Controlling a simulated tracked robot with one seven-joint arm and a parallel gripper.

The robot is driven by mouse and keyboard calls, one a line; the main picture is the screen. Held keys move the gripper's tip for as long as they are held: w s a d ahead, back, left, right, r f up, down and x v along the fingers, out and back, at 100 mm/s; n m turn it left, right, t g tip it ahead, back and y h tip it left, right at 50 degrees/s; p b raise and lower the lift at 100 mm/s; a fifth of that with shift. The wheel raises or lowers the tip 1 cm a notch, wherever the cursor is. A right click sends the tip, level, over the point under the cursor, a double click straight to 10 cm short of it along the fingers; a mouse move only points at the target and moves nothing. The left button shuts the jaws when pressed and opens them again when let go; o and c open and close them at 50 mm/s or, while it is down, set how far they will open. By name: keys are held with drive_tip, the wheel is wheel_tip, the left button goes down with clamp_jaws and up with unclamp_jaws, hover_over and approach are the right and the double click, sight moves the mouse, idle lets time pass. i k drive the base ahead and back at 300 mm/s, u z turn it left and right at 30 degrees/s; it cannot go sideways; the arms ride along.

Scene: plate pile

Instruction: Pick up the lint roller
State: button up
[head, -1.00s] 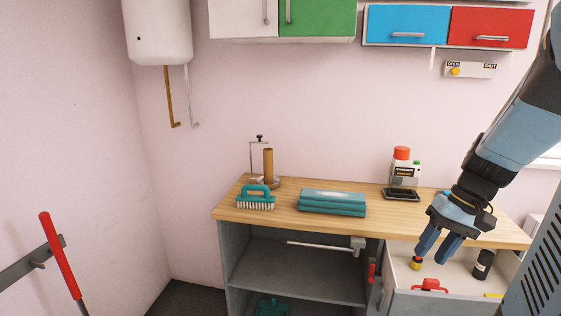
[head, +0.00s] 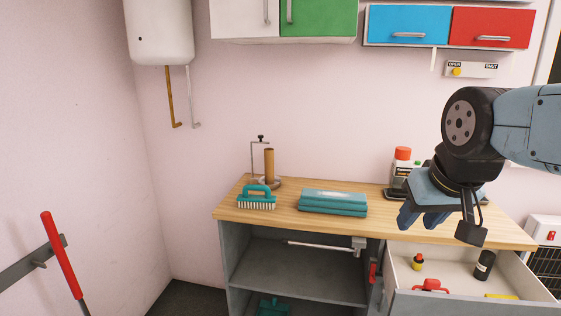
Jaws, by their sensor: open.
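I cannot make out a lint roller for certain in the head view. My gripper (head: 421,219) is open and empty, with its fingers pointing down. Inside the drawer are a small yellow-and-red item (head: 417,262), a black cylinder (head: 484,266), a red object (head: 430,285) and a flat yellow item (head: 501,296).
A teal brush (head: 256,198) and a stand with a brown roll (head: 269,165) are on the wooden counter (head: 283,221). Grey open shelves (head: 300,274) are below, with a teal item (head: 272,307). A red-handled tool (head: 60,255) is at the left wall.

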sight(429, 284)
drive_tip(key=z, duration=0.55)
drive_tip(key=k, duration=1.3)
drive_tip(key=z, duration=0.4)
drive_tip(key=i, duration=1.9)
drive_tip(key=u, duration=0.55)
